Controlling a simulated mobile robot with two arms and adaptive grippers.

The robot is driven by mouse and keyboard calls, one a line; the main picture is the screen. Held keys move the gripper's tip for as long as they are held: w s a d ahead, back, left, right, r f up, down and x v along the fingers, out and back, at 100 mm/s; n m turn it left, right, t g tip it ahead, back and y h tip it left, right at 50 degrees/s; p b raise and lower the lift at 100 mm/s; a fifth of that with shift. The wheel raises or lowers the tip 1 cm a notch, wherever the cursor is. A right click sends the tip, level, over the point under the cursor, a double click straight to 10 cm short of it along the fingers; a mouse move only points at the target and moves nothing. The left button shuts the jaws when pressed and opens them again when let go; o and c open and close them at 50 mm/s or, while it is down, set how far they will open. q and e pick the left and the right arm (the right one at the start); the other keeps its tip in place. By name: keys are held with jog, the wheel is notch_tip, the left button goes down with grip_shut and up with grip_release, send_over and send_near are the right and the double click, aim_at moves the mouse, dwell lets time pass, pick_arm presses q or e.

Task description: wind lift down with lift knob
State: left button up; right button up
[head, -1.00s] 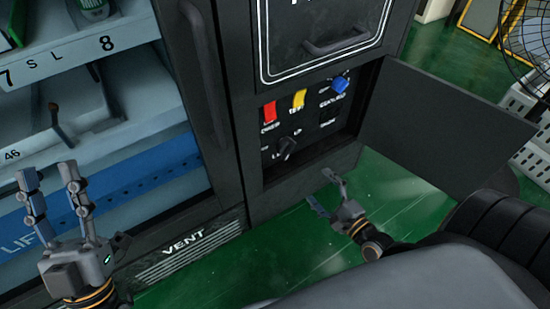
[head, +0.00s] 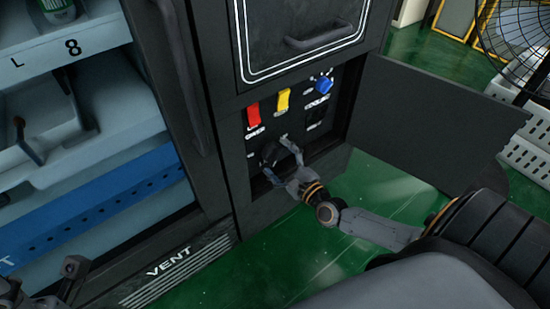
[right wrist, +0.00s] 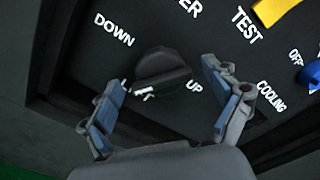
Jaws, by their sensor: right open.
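The lift knob (right wrist: 162,68) is black, between the white words DOWN and UP in the right wrist view. In the head view the knob (head: 268,152) is low on the control panel, partly covered by my gripper. My right gripper (right wrist: 168,88) is open, one finger on each side of the knob, with gaps visible; depth to the panel is hard to tell. It also shows in the head view (head: 276,160). A blue lift bar (head: 95,205) runs across the cabinet at left. My left gripper (head: 40,285) is partly cut off at the lower left edge.
Above the knob are a red switch (head: 253,114), a yellow switch (head: 282,99) and a blue knob (head: 323,86). An open dark panel door (head: 430,120) stands right of the recess. A fan (head: 515,40) and white crates (head: 530,150) are at far right.

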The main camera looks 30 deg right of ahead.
jog(key=shift+w, duration=0.55)
jog(key=c, duration=1.2)
jog(key=shift+o, duration=0.2)
jog(key=shift+a+n, duration=0.1)
jog(key=shift+n, duration=0.3)
